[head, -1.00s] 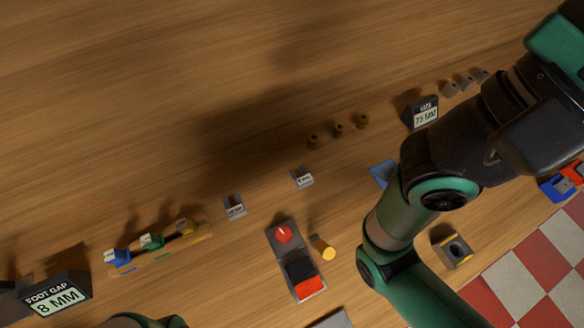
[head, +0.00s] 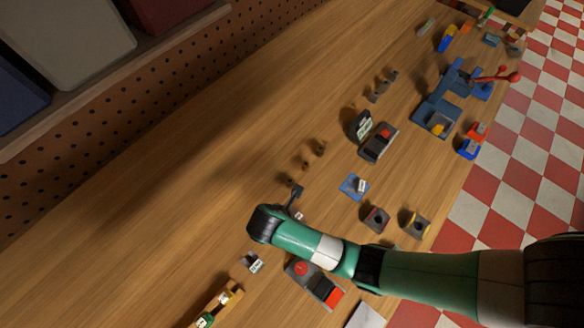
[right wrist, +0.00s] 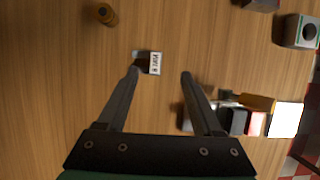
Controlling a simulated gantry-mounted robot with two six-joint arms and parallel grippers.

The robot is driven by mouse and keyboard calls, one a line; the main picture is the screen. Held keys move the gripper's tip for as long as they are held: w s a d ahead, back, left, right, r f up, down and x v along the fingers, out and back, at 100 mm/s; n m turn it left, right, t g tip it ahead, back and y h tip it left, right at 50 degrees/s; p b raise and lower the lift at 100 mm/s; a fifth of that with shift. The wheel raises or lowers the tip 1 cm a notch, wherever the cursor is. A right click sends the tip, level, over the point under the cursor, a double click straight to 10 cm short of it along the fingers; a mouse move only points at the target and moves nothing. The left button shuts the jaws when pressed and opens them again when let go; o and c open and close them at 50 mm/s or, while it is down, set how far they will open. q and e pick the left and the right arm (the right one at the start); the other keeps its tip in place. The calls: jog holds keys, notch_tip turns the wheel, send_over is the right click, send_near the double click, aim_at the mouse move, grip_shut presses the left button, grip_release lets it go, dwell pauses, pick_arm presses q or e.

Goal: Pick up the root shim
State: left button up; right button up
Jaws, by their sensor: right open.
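A small grey block with a white printed label (right wrist: 154,64) lies on the wooden bench in the right wrist view. I take it to be the root shim, but its print is too small to read for certain. In the head view a bit of its label (head: 298,215) shows beside my right gripper (head: 294,199). In the right wrist view my right gripper (right wrist: 158,74) is open and empty, its fingertips apart on either side of the block's near end. A similar labelled block (head: 253,262) lies further left in the head view. My left gripper is not in view.
A grey box with a red knob (head: 310,283) sits below my right arm in the head view. The bench on the upper left is clear.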

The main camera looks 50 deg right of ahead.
jog(key=b, duration=0.7)
send_over(301, 214)
jog(key=a, duration=0.2)
jog(key=f, duration=0.6)
jog(key=shift+s+a+f, duration=0.2)
jog(key=shift+d+r+p, duration=0.1)
jog(key=shift+p, duration=0.25)
jog(key=x, duration=0.5)
jog(key=shift+w, duration=0.25)
jog(key=shift+c, duration=0.3)
grip_shut()
